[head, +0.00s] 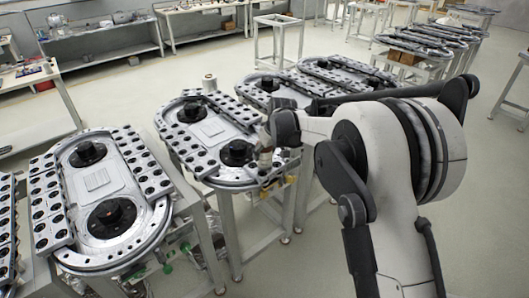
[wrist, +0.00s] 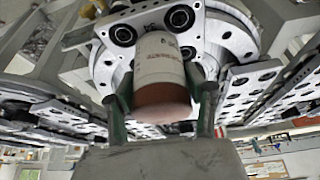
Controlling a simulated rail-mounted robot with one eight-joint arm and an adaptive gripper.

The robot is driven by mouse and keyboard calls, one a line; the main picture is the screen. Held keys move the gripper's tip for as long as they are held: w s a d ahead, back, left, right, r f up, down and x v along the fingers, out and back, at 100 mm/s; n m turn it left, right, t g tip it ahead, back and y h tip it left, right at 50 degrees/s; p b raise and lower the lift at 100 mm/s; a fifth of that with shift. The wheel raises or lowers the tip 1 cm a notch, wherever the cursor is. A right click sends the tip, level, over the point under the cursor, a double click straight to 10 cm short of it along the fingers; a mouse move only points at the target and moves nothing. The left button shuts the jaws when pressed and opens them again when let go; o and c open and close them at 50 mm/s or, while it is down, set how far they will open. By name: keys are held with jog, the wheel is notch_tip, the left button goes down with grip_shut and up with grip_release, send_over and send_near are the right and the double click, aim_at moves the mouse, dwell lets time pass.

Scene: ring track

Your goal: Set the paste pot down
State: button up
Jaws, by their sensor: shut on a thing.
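The paste pot (wrist: 160,75) is a cylinder with a pale, marked label and a reddish-brown end. In the wrist view it sits between the two green fingers of my gripper (wrist: 163,95), which is shut on it. In the head view my gripper (head: 272,150) is at the near right end of the middle ring track (head: 210,132). The pot there (head: 265,158) is small and partly covered by the gripper. I cannot tell whether its base touches a surface.
A white can (head: 209,83) stands at the far end of the middle track. Another ring track (head: 105,190) lies to the left, and more lie behind to the right. Workbenches (head: 100,45) line the back. Open floor (head: 480,190) lies to the right.

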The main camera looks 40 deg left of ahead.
jog(key=o, duration=1.4)
jog(key=b+v, duration=0.1)
jog(key=v, duration=1.1)
jog(key=shift+r, duration=0.15)
